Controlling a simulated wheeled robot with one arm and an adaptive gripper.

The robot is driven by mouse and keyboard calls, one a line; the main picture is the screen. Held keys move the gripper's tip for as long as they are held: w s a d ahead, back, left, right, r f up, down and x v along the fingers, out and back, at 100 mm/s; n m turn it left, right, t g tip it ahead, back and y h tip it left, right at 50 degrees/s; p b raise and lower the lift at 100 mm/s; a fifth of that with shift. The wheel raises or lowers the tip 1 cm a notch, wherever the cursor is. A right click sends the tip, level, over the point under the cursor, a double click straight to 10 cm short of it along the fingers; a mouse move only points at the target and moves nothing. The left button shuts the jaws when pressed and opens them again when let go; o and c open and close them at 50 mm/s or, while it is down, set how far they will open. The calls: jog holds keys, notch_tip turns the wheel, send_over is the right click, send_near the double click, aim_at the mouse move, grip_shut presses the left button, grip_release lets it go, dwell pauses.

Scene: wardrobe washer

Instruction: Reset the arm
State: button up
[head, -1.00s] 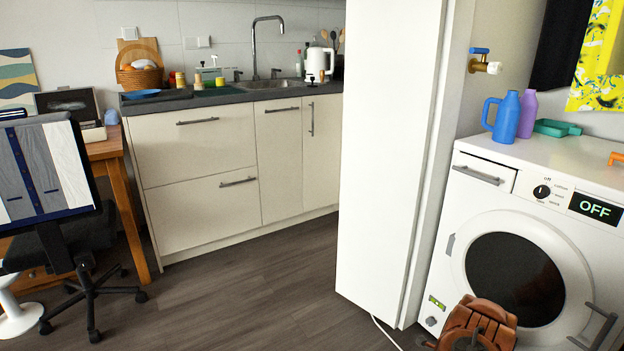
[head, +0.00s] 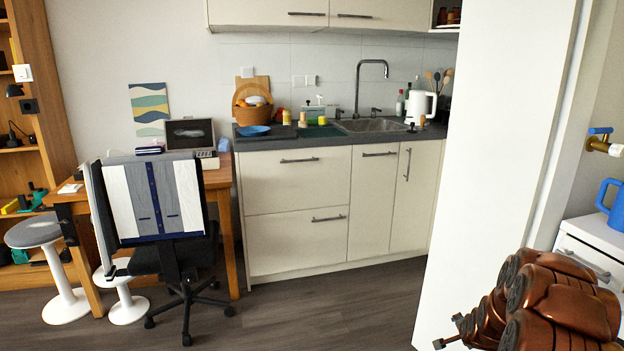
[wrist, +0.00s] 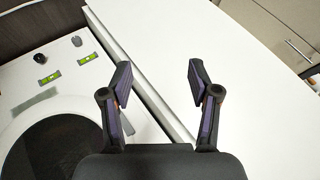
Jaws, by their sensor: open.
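My gripper (wrist: 158,85) is open and empty in the wrist view, its two dark fingers spread apart. Below it in that view are the white panel (wrist: 245,95) and the front of the white washer (wrist: 150,130). My copper-brown arm (head: 555,305) is folded at the lower right of the head view.
A tall white panel (head: 500,150) stands close beside my arm, with the washer top (head: 590,232) behind. The kitchen counter (head: 340,137) is farther back. An office chair (head: 170,250) stands at the left. The floor (head: 300,315) between is clear.

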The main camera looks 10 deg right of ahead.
jog(key=s+a+r+n+g+y+p, duration=0.2)
jog(key=s+a+r+n+p, duration=0.3)
jog(key=a+r, duration=0.75)
jog(key=s+a+r+n+g+y+p, duration=0.15)
jog(key=s+a+r+n+p, duration=0.25)
jog(key=s+a+r+p, duration=0.55)
jog(key=s+a+r+n+g+p, duration=0.2)
jog(key=s+a+r, duration=0.2)
jog(key=s+r, duration=0.3)
jog(key=s+a+r+n+g+p, duration=0.2)
jog(key=s+a+r, duration=0.3)
jog(key=s, duration=0.5)
jog(key=s+a+r+n+g+p, duration=0.2)
jog(key=s+a+r+n+p, duration=0.1)
jog(key=s+r, duration=0.6)
jog(key=shift+s+a+r+n, duration=0.3)
jog(key=shift+a+n, duration=0.1)
jog(key=shift+a, duration=0.5)
jog(key=shift+y, duration=0.25)
